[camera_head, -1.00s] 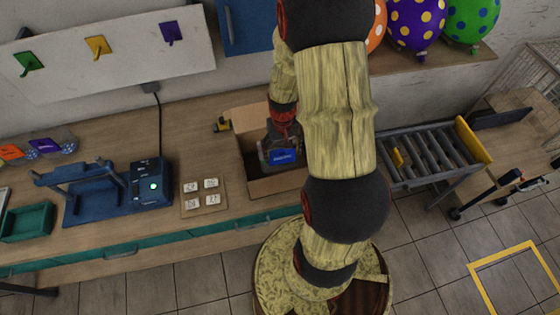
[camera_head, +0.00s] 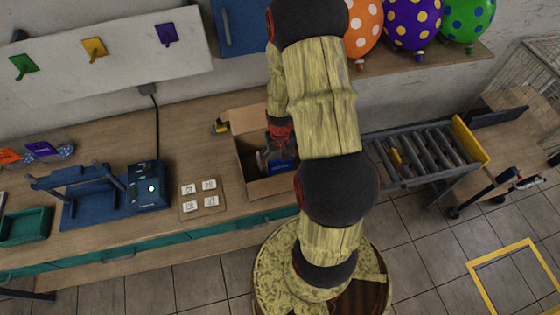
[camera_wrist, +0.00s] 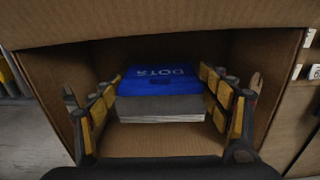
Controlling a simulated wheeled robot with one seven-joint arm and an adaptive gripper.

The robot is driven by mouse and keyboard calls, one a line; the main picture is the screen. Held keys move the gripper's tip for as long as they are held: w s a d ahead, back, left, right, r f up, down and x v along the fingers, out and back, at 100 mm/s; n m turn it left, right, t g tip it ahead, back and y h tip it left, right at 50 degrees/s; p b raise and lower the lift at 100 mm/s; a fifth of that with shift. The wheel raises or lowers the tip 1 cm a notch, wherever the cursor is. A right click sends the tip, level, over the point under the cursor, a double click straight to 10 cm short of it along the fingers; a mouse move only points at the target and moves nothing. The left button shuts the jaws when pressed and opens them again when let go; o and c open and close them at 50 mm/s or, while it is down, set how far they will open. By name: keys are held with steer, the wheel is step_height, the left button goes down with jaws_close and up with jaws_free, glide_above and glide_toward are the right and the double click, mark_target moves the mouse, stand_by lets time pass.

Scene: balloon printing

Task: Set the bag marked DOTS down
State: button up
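The bag marked DOTS (camera_wrist: 160,82) is blue with pale lettering that reads upside down in the wrist view; its near side is grey with pale layers at the bottom edge. It is inside the open cardboard box (camera_head: 266,189), and its blue part also shows in the head view (camera_head: 285,166). My gripper (camera_wrist: 160,88) reaches into the box with its yellow-padded fingers on both sides of the bag, close against its edges. It appears shut on the bag. Whether the bag's underside touches the box floor is hard to tell.
The box stands on a wooden bench (camera_head: 105,125). Left of it are a card with white labels (camera_head: 200,199), a blue device (camera_head: 148,186) and a green tray (camera_head: 25,226). A roller conveyor (camera_head: 420,154) is at right. Box walls are close around my gripper.

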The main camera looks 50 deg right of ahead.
steer(key=o, duration=0.3)
steer(key=shift+o, duration=0.2)
steer(key=shift+r, duration=0.1)
steer(key=w+a+r+n+t, duration=0.1)
steer(key=a+r, duration=0.1)
steer(key=r, duration=0.8)
steer(key=w+a+r, duration=0.1)
steer(key=a+r, duration=0.1)
steer(key=r, duration=0.7)
steer(key=s+a+r+n+t, duration=0.2)
steer(key=s+a+r, duration=0.2)
steer(key=a+r, duration=0.5)
steer(key=s+a+r+n+t, duration=0.2)
steer(key=s+a+r, duration=0.3)
steer(key=a+r, duration=0.4)
steer(key=shift+s+a+r+n+t, duration=0.35)
steer(key=shift+r+n, duration=0.25)
steer(key=shift+r, duration=0.2)
steer(key=shift+w, duration=0.1)
